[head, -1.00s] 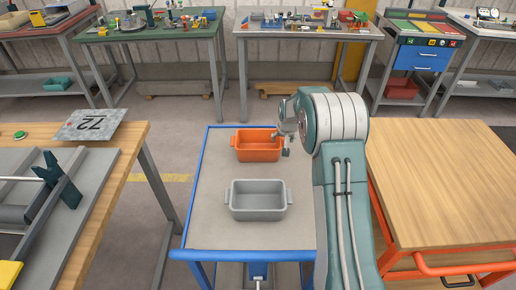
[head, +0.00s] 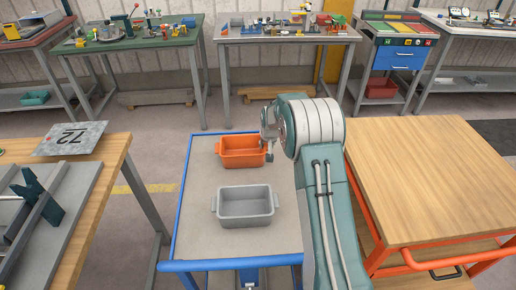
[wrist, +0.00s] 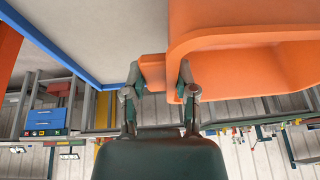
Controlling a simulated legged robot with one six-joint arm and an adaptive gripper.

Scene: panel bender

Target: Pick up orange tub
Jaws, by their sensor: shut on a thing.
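The orange tub (head: 240,158) is at the back of the blue-edged cart (head: 196,226) in the head view, upright and empty as far as I see. My gripper (head: 268,148) is at its right end. In the wrist view, the tub (wrist: 240,45) fills the upper right, and its end handle (wrist: 153,70) lies between the two fingers of my gripper (wrist: 159,82), which is shut on it. I cannot tell whether the tub's base is clear of the cart top.
A grey tub (head: 245,206) sits in front of the orange one on the cart. A wooden-topped orange cart (head: 430,180) stands to the right. A wooden bench (head: 112,165) with a plate marked 72 (head: 72,138) is at left. Loaded tables line the back wall.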

